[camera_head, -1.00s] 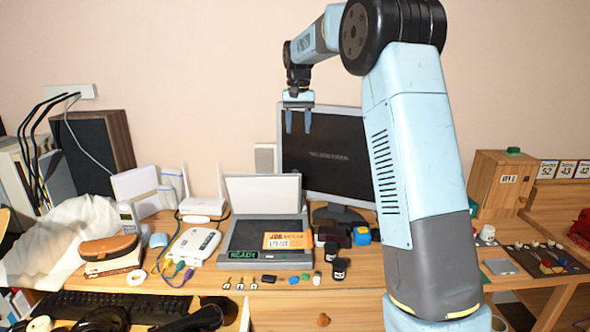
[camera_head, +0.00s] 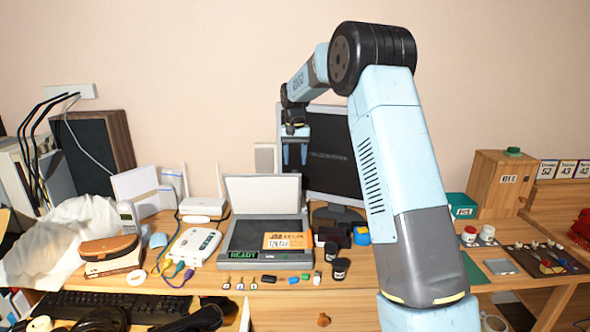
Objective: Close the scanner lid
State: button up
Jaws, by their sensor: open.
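The scanner (camera_head: 243,239) stands on the desk in the middle of the head view. Its lid (camera_head: 263,193) is raised upright at the back, pale side facing me. An orange and white card (camera_head: 290,241) lies on the scanner bed, and a green READY display shows at its front left. My gripper (camera_head: 295,165) points down with its two fingers apart and empty. In the picture it is just above the lid's top right corner, in front of the monitor. I cannot tell its exact depth relative to the lid.
A dark monitor (camera_head: 335,155) stands behind, right of the lid. A white router (camera_head: 202,206) and a white box (camera_head: 192,245) are to the left. Small jars (camera_head: 340,268) and a blue-topped item (camera_head: 361,236) sit to the right. A wooden box (camera_head: 500,184) stands far right.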

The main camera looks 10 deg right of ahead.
jog(key=shift+f, duration=2.15)
jog(key=shift+c, duration=0.5)
grip_shut()
